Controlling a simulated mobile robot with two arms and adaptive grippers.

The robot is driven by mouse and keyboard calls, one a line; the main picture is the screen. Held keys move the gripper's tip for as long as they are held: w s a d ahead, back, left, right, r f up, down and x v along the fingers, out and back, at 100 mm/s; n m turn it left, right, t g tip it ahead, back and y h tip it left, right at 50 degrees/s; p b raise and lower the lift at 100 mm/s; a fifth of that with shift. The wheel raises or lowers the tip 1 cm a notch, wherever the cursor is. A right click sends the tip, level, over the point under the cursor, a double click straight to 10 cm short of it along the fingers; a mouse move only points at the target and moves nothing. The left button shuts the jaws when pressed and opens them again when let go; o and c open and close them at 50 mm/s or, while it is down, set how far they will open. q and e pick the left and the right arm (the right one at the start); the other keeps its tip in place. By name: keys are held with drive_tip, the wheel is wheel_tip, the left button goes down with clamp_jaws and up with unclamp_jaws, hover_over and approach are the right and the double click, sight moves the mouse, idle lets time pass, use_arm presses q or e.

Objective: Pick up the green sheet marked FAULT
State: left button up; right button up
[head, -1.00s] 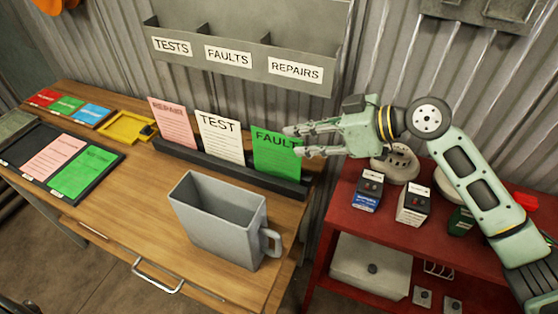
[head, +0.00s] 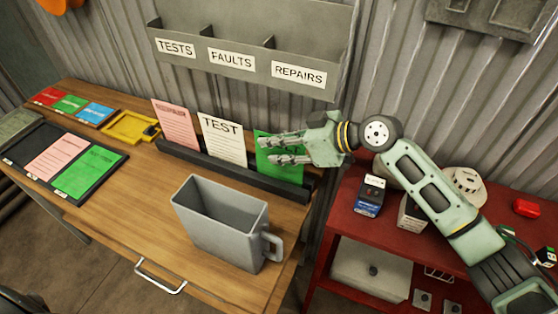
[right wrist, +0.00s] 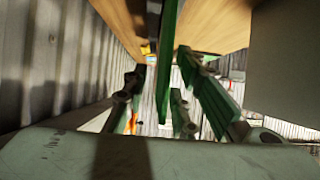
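The green FAULT sheet (head: 289,172) stands upright at the right end of a dark rack (head: 235,175) on the wooden desk. My right gripper (head: 266,150) is at its upper part, with fingers across its front that hide the printed word. In the right wrist view the sheet (right wrist: 167,50) shows edge-on as a green strip, between the left finger and the right-hand fingers (right wrist: 160,95). The fingers are spread, with gaps beside the sheet. My left gripper is out of view.
A white TEST sheet (head: 222,140) and a pink sheet (head: 175,125) stand in the same rack. A grey handled container (head: 220,225) is in front. A labelled wall holder (head: 235,60) is above. A red cart (head: 335,220) with small boxes stands right.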

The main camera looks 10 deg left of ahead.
clamp_jaws()
drive_tip(key=shift+r, duration=0.1)
idle(0.3)
